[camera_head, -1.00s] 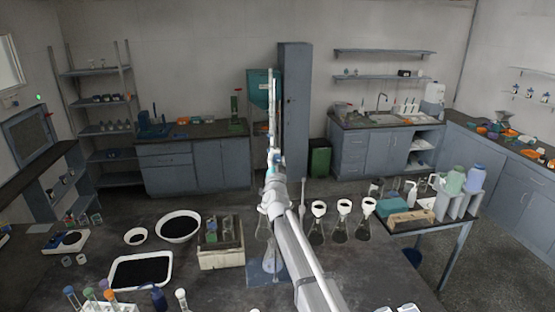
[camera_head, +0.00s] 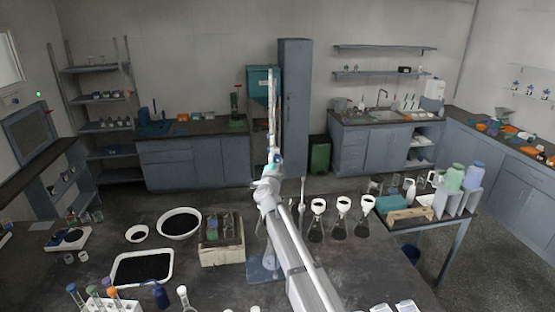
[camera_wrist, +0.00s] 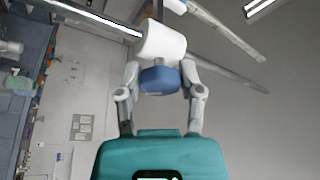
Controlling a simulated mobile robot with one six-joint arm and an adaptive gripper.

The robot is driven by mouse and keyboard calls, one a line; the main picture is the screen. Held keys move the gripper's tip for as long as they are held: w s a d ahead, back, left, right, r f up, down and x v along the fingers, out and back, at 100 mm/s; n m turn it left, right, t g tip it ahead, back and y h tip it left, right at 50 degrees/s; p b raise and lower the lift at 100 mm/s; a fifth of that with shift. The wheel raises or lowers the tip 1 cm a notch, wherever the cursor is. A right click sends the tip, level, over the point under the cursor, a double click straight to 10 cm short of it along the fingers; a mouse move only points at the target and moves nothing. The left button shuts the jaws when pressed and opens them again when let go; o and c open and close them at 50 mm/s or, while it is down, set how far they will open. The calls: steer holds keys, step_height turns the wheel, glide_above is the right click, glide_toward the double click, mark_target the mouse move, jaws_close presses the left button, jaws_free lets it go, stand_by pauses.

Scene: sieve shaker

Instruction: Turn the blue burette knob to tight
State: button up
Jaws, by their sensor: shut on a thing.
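In the wrist view my gripper (camera_wrist: 161,85) has its two grey fingers on either side of the blue burette knob (camera_wrist: 160,80) and is shut on it. A white, rounded stopcock part (camera_wrist: 162,42) sits against the knob's far side. The clear burette tube (camera_wrist: 225,32) runs slantwise past it. In the head view the burette (camera_head: 271,105) stands upright in front of the back wall, above the dark bench. My gripper (camera_head: 273,168) is at its lower part, and my arm hides much of the stand. The knob's turn angle cannot be told.
Flasks with white funnels (camera_head: 342,206) stand just right of my arm. A wooden box (camera_head: 222,252) is on the left, beside a white tray of dark grains (camera_head: 142,268) and bowls (camera_head: 179,224). Coloured-capped tubes (camera_head: 92,292) stand at the front left.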

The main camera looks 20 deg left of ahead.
steer(key=o, duration=1.2)
steer(key=shift+w+d, duration=0.1)
steer(key=shift+c, duration=0.2)
